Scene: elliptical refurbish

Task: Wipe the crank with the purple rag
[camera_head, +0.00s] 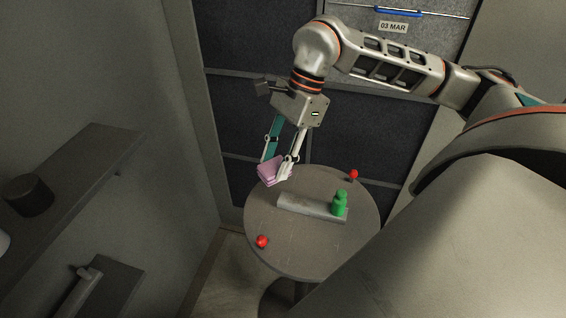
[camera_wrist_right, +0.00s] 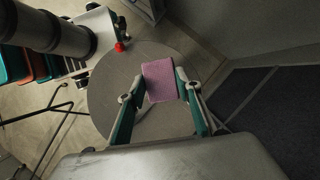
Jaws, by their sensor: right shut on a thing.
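The purple rag (camera_head: 269,173) is a folded pink-purple block, held between the fingertips of my right gripper (camera_head: 278,168). It sits above the far left part of the round table (camera_head: 285,255). In the right wrist view the rag (camera_wrist_right: 160,80) fills the gap between the two fingers (camera_wrist_right: 160,95). A long flat grey bar (camera_head: 305,206), which looks like the crank, lies on the table to the right of and nearer than the rag, apart from it. My left gripper is not in view.
A green bottle-like thing (camera_head: 340,203) stands at the bar's right end. Red knob-like things lie near the table's front left edge (camera_head: 262,241) and back right edge (camera_head: 353,174). A grey shelf (camera_head: 85,175) with a dark cylinder (camera_head: 28,195) is at the left. Dark panels stand behind the table.

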